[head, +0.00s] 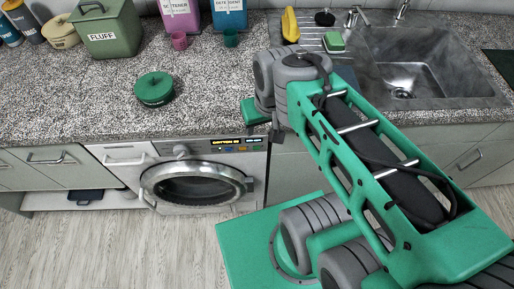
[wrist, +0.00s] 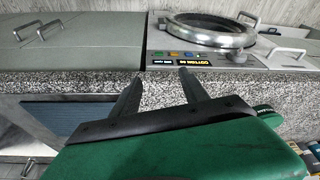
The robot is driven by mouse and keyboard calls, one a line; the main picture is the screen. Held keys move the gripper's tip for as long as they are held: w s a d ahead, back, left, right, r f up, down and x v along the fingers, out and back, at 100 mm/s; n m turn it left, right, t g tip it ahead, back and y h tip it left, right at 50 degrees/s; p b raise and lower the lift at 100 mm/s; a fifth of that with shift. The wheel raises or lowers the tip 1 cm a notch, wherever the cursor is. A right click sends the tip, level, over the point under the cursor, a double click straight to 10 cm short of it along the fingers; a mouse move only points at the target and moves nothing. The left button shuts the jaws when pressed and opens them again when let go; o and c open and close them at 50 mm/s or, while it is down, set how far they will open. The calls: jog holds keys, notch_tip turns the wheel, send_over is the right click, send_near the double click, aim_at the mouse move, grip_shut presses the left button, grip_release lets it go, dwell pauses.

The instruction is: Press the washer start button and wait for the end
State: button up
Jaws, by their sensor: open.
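The washer (head: 168,207) stands under the counter in the head view, with a round door (head: 196,187) that looks shut. Its control panel (wrist: 218,61) shows upside down in the wrist view, with a lit display (wrist: 194,62) that seems to read COTTON 60. A row of small coloured buttons (wrist: 174,54) lies beside the display; which one is start is too small to tell. My gripper (wrist: 160,82) is open and empty, its fingertips apart from the panel, near the counter's front edge.
The speckled counter (head: 70,105) runs above the washer. A round green tin (head: 154,89), a FLUFF box (head: 108,30) and detergent packs (head: 229,18) stand on it. The sink (head: 425,65) is at right. Drawers with handles (head: 50,160) flank the washer.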

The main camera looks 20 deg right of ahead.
grip_shut()
dwell(0.3)
dwell(1.1)
